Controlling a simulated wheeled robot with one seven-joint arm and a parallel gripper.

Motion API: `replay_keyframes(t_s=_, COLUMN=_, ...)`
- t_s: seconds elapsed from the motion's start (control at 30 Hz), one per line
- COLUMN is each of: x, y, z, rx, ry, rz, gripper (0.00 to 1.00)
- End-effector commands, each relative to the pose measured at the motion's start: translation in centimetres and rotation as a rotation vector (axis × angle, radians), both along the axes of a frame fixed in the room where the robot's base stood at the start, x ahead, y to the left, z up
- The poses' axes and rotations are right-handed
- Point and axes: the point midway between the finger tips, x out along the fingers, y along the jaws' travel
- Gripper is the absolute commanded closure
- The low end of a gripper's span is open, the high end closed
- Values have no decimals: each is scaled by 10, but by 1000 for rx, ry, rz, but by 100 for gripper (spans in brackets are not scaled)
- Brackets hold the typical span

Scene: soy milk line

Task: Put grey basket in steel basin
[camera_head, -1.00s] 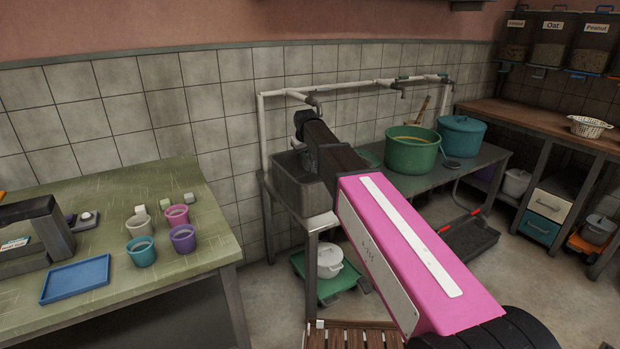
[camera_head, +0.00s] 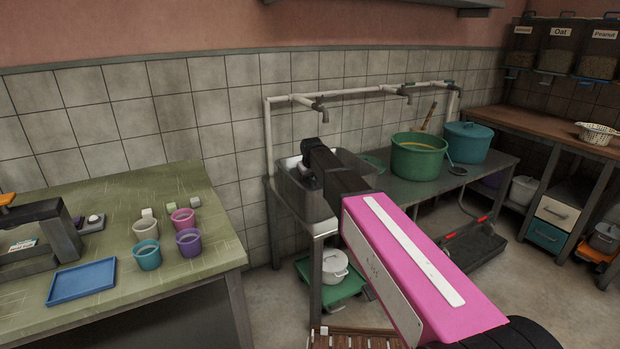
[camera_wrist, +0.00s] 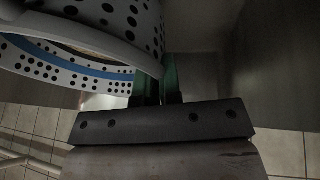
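The grey basket (camera_wrist: 130,22), pale with dark round holes and a blue band, fills the upper left of the wrist view. My gripper (camera_wrist: 158,82) has its green fingers close together on the basket's rim, so it looks shut on it. In the head view my gripper is hidden behind my wrist, down at the steel basin (camera_head: 327,227). A pale bit of the basket (camera_head: 290,163) shows at the basin's back left, inside its rim. Grey walls, apparently the basin's, surround the basket in the wrist view. Whether the basket touches the basin floor is hidden.
A pipe with taps (camera_head: 350,91) runs above the basin. A green pot (camera_head: 418,160) and a blue lidded pot (camera_head: 466,143) stand to its right. A green table (camera_head: 120,215) with several cups is at left. A white pot (camera_head: 334,266) sits below.

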Motion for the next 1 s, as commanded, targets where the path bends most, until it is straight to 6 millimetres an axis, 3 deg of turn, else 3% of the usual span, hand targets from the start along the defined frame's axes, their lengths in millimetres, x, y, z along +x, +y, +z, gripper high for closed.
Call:
replay_keyframes(t_s=0.5, x=0, y=0, z=-11, rx=-1, ry=-1, rz=1, gripper=100)
replay_keyframes(t_s=0.53, x=0, y=0, z=-11, rx=-1, ry=1, rz=0, gripper=85)
replay_keyframes(t_s=0.6, x=0, y=0, z=-11, rx=-1, ry=1, rz=0, gripper=69)
replay_keyframes(t_s=1.0, x=0, y=0, z=-3, rx=1, ry=-1, rz=0, gripper=69)
